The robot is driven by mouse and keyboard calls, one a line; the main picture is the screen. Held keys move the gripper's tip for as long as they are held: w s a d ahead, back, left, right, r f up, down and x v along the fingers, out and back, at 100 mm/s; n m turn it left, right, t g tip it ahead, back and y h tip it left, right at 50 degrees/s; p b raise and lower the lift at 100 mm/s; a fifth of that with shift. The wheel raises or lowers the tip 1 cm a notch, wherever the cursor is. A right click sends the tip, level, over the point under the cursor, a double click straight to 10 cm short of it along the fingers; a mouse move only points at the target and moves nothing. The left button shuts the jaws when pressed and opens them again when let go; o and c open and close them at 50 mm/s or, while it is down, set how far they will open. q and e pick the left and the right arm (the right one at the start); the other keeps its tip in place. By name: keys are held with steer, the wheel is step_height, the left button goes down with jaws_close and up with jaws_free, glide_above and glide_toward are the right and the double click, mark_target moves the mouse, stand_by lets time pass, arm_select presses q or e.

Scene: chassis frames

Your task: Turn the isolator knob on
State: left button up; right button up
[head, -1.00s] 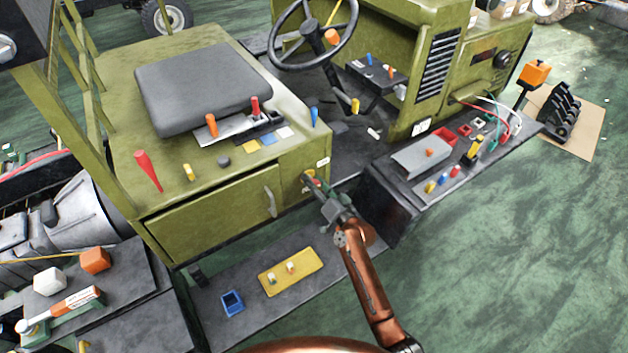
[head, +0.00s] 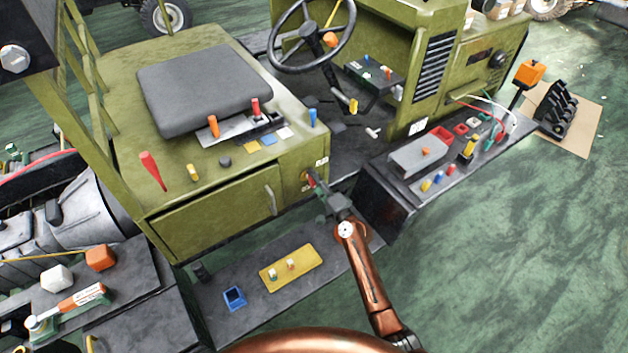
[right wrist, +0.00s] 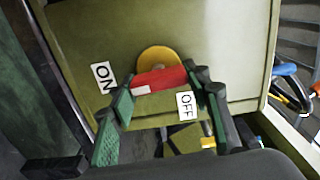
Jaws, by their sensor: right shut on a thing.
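The isolator knob is a red bar (right wrist: 160,80) with a white mark near its left end, set on a yellow disc (right wrist: 158,58) on the olive panel. In the right wrist view the ON label (right wrist: 103,77) is left of it and the OFF label (right wrist: 187,104) is at its lower right. My right gripper (right wrist: 162,86) is shut on the knob, one finger at each end of the bar. In the head view my right gripper (head: 316,184) meets the knob at the cabinet's right front corner, largely hiding it. My left gripper is not in view.
The olive seat cabinet (head: 225,200) has a door handle beside the knob. A dark step (head: 215,270) with a yellow plate (head: 290,268) lies below. A black side console (head: 385,200) stands close to the right of my right arm. Open green floor lies farther right.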

steer(key=shift+m, duration=0.6)
steer(key=o, duration=1.2)
steer(key=shift+c, duration=0.2)
steer(key=shift+s, duration=0.1)
steer(key=v, duration=1.1)
steer(key=shift+s+d, duration=0.3)
steer(key=shift+f, duration=0.1)
